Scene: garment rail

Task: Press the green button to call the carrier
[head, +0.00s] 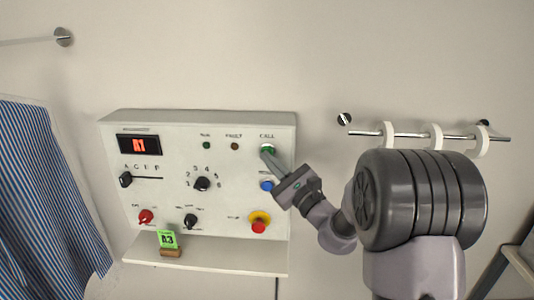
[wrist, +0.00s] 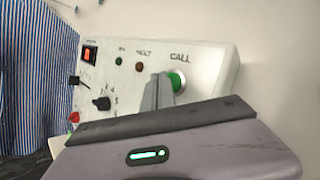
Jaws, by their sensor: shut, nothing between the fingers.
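The green button (head: 268,148) sits under the word CALL at the upper right of the white control panel (head: 215,215). My gripper (head: 268,157) is shut and empty, with its fingertips at the lower edge of the green button in the head view. In the wrist view the green button (wrist: 177,81) shows just right of the fingertips (wrist: 160,80), which overlap its left side. I cannot tell whether the tips touch the button. No carrier can be made out.
Below the green button are a blue button (head: 266,185) and a red stop knob on yellow (head: 259,222). A display (head: 139,145) and several knobs fill the left. A green tag (head: 167,239) stands on the ledge. A striped cloth (head: 45,190) hangs left; a rail with white rings (head: 436,136) is right.

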